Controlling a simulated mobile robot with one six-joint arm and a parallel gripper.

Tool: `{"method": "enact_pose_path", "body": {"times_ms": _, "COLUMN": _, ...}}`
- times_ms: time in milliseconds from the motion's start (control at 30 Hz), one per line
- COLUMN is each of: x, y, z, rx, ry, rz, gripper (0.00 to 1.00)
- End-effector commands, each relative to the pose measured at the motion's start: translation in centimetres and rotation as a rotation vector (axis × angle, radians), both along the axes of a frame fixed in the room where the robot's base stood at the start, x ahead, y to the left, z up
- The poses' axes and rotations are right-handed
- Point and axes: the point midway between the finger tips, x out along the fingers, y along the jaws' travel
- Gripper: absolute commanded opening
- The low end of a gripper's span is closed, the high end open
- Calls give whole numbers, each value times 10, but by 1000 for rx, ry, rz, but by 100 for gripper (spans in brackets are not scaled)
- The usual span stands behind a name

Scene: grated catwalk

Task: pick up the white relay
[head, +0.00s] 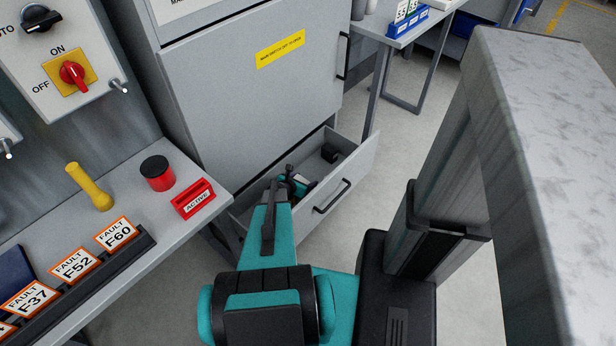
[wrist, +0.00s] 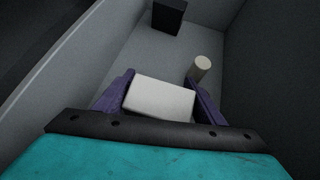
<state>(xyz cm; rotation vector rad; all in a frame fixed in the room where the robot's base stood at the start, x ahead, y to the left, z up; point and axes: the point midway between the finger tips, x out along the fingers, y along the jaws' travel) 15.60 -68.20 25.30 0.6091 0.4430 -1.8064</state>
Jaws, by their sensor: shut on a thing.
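The white relay (wrist: 160,97) is a pale block between the two purple fingers of my gripper (wrist: 162,96) in the wrist view. My gripper is shut on it, inside the open drawer. In the head view my arm reaches down into the drawer (head: 352,172), and my gripper (head: 292,183) shows small and partly hidden by my own arm. I cannot make out the relay clearly there. In the wrist view I cannot tell whether the relay touches the drawer floor.
A black block (wrist: 169,16) lies farther back in the drawer, and a pale cylinder (wrist: 201,68) is close beside the right finger. The drawer walls stand close around. A grey cabinet (head: 250,85) rises above the drawer. A bench (head: 150,215) with fault signs is at left.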

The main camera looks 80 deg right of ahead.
Motion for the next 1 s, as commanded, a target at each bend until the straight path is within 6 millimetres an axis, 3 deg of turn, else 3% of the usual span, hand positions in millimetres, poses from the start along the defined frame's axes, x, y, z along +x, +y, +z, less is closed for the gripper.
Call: {"method": "enact_pose_path", "body": {"times_ms": 1000, "x": 2, "y": 6, "z": 7, "rx": 0, "ry": 1, "rz": 1, "gripper": 35}}
